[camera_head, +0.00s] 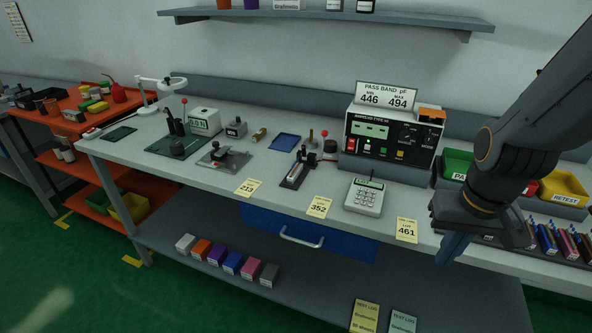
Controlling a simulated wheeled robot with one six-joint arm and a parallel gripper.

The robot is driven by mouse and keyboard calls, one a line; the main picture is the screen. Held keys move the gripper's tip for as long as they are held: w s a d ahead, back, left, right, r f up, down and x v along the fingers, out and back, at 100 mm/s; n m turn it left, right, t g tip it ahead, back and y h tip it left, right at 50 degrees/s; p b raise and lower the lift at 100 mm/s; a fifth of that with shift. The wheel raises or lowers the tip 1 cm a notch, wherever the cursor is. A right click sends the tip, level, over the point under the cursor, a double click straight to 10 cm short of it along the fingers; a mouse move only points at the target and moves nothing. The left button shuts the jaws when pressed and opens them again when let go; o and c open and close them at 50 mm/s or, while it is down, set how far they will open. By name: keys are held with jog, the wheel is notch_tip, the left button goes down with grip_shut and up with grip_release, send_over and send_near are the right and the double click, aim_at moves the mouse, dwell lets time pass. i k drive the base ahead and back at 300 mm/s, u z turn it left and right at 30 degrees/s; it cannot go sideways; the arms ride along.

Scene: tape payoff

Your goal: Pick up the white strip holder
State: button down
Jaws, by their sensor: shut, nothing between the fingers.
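Nothing in view stands out clearly as the white strip holder. A dark, narrow fixture with a pale strip along it (294,174) lies on the middle of the bench, with a red-knobbed lever at its far end; I cannot tell if it is the holder. My gripper (452,249) is shut and empty, pointing down at the bench's front edge on the right. It is well to the right of that fixture and apart from it. My arm hides part of the bench behind it.
The meter box (393,136) stands behind the calculator (365,196). Yellow cards lie along the front edge. Green and yellow bins (563,186) are near my arm. A blue drawer (340,238) hangs below the bench (215,180). Several small boxes sit on the lower shelf.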

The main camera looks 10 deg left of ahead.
aim_at(291, 178)
jog(key=k, duration=0.55)
jog(key=u, duration=0.35)
jog(key=i, duration=1.1)
jog(key=u, duration=1.45)
jog(key=i, duration=0.25)
jog(key=u, duration=0.15)
